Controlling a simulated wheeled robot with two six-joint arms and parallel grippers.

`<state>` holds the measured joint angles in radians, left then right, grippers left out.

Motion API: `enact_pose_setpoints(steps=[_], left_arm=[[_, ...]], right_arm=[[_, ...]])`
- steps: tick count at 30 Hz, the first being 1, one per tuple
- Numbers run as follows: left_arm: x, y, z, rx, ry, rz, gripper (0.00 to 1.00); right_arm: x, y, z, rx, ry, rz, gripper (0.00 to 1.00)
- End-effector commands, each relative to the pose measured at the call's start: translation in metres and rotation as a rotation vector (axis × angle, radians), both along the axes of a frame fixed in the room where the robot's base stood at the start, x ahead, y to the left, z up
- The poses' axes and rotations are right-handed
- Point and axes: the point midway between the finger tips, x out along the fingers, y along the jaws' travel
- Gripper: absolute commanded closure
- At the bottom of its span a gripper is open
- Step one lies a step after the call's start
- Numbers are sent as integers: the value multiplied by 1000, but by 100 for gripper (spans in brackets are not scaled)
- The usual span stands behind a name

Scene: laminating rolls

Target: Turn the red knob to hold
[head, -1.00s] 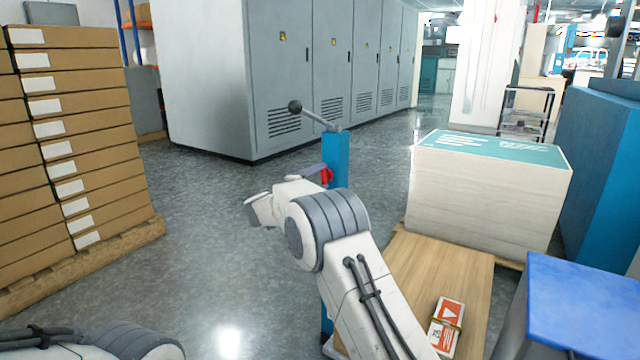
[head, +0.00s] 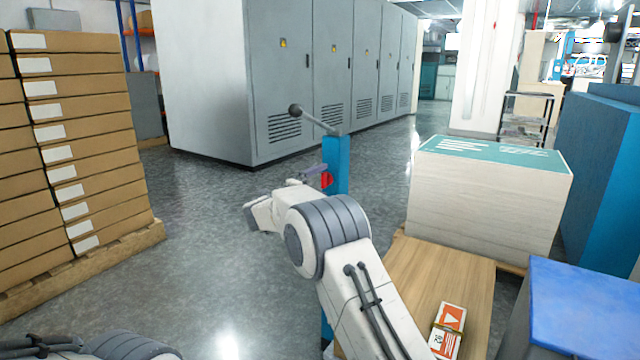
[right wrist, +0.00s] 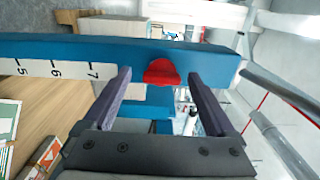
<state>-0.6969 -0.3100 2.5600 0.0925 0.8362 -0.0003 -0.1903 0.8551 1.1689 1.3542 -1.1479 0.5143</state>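The red knob (head: 327,180) sits on the side of a blue post (head: 337,163), near its top. In the right wrist view the knob (right wrist: 162,72) shows as a rounded red shape on the blue post (right wrist: 215,62), beside a white scale printed 5, 6, 7. My right gripper (right wrist: 159,73) is open, its two dark fingers apart, one on each side of the knob, with gaps on both sides. In the head view that gripper (head: 312,173) is mostly hidden behind my right wrist. Only part of my left arm shows at the bottom left; its gripper is out of view.
A lever with a dark ball (head: 295,110) sticks out from the post's top. A wooden board (head: 440,275) with a small orange-and-white pack (head: 448,330) lies at right. A paper stack (head: 490,205) and blue-topped block (head: 585,305) stand there. Boxes (head: 75,140) fill the left.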

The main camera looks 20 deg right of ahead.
Motion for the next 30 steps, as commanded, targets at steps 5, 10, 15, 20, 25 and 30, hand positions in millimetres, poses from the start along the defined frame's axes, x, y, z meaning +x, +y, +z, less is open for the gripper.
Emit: enact_pose_setpoints(steps=[5,10,15,20,25,30], left_arm=[[0,0,0,0,0,0,50],[0,0,3,0,0,0,50],[0,0,12,0,0,0,50],[0,0,22,0,0,0,50],[0,0,28,0,0,0,50],[0,0,30,0,0,0,50]], right_arm=[[0,-1,1,-2,-1,0,10],[-3,5,2,-3,0,2,10],[-20,27,5,-3,0,4,10],[-40,53,4,-3,2,4,10],[-56,73,3,-2,1,3,10],[-64,82,1,-1,0,0,10]])
